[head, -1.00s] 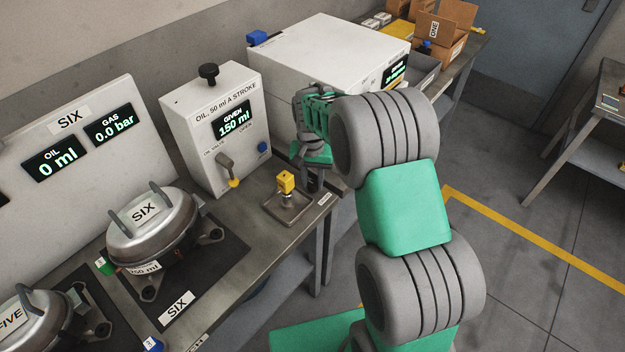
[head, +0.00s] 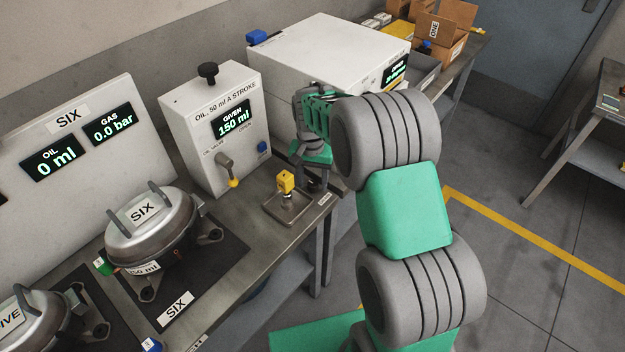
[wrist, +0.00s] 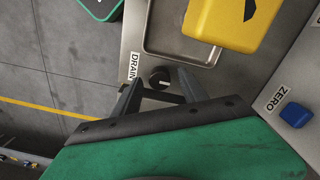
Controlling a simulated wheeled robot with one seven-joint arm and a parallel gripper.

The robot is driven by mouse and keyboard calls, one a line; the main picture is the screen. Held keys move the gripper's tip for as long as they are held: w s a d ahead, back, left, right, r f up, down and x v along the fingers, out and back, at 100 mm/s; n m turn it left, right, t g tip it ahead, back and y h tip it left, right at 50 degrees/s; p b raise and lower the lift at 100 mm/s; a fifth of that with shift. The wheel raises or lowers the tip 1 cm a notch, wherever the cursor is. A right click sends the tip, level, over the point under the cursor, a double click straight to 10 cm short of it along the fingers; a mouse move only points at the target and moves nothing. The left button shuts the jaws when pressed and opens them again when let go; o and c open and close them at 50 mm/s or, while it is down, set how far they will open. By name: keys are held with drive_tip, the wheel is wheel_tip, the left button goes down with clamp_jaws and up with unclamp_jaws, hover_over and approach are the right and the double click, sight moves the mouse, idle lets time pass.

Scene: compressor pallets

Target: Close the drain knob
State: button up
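The drain knob (wrist: 159,78) is a small dark round knob with a pale mark, in the wrist view, beside the DRAIN label (wrist: 134,66). My gripper (wrist: 160,82) is open. Its two fingers stand on either side of the knob, with a visible gap on each side. I cannot tell how deep the fingertips reach. In the head view my gripper (head: 316,186) is at the bench's right end by the DRAIN label (head: 326,198), and the knob cannot be made out there.
A shallow metal tray (head: 290,216) with a yellow block (head: 286,181) on a post stands close to my gripper. The white oil box (head: 218,160), reading 150 ml, and a larger white box (head: 325,55) stand behind. A blue button (wrist: 295,115) is at the right in the wrist view.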

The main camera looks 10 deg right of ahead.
sight(312, 183)
wheel_tip(312, 183, up, 8)
drive_tip(key=shift+a+f+b, duration=0.1)
drive_tip(key=shift+b, duration=0.55)
drive_tip(key=s+r+n+t, duration=0.2)
drive_tip(key=s+r+n, duration=0.1)
drive_tip(key=s, duration=0.7)
drive_tip(key=s+r+n+t, duration=0.1)
drive_tip(key=s+r+n, duration=0.2)
drive_tip(key=s, duration=0.7)
drive_tip(key=shift+s+r+t, duration=0.2)
drive_tip(key=shift+s+t, duration=0.05)
drive_tip(key=shift+t, duration=0.15)
